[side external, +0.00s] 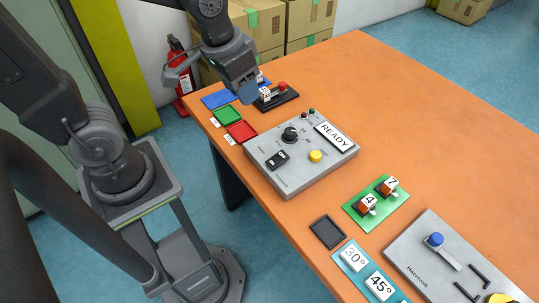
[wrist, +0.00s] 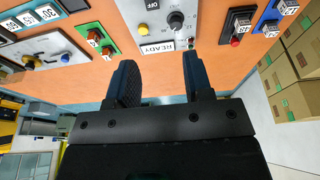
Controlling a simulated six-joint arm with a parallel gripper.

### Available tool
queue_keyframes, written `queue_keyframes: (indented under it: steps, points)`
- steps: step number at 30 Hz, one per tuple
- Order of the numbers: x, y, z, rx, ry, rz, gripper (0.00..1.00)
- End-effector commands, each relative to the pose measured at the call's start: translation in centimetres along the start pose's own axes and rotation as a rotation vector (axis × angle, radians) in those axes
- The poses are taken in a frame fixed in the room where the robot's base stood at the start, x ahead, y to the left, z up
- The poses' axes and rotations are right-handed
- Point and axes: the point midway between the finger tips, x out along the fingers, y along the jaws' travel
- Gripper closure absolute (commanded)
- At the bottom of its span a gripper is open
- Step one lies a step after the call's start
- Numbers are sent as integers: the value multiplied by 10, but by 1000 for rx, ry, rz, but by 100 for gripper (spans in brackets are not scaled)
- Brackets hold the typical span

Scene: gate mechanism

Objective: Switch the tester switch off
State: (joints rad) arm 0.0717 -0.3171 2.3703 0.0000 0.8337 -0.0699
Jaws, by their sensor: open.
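The grey tester box (side external: 300,182) lies on the orange table, with a black switch (side external: 277,158) on its front left part. In the wrist view the switch (wrist: 152,4) is at the top edge, partly cut off, with OFF lettering showing. The tester also has a black knob (side external: 289,134), a yellow button (side external: 316,155) and a READY display (side external: 334,135). My gripper (side external: 249,95) is beyond the tester, above the far left of the table, apart from the switch. In the wrist view my gripper (wrist: 160,62) is open and empty.
Green (side external: 228,116) and red (side external: 241,131) trays lie left of the tester. A black base with a red knob (side external: 283,87) stands beyond. A green board (side external: 376,204) and a grey lever panel (side external: 450,262) lie nearer right. The table's far right is clear.

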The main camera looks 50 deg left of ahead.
Motion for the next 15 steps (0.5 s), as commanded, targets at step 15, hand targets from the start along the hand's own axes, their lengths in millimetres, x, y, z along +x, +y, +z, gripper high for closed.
queue_keyframes:
  steps: [15]
  points:
    - [104, 26, -18, -1, -255, -18, 40]
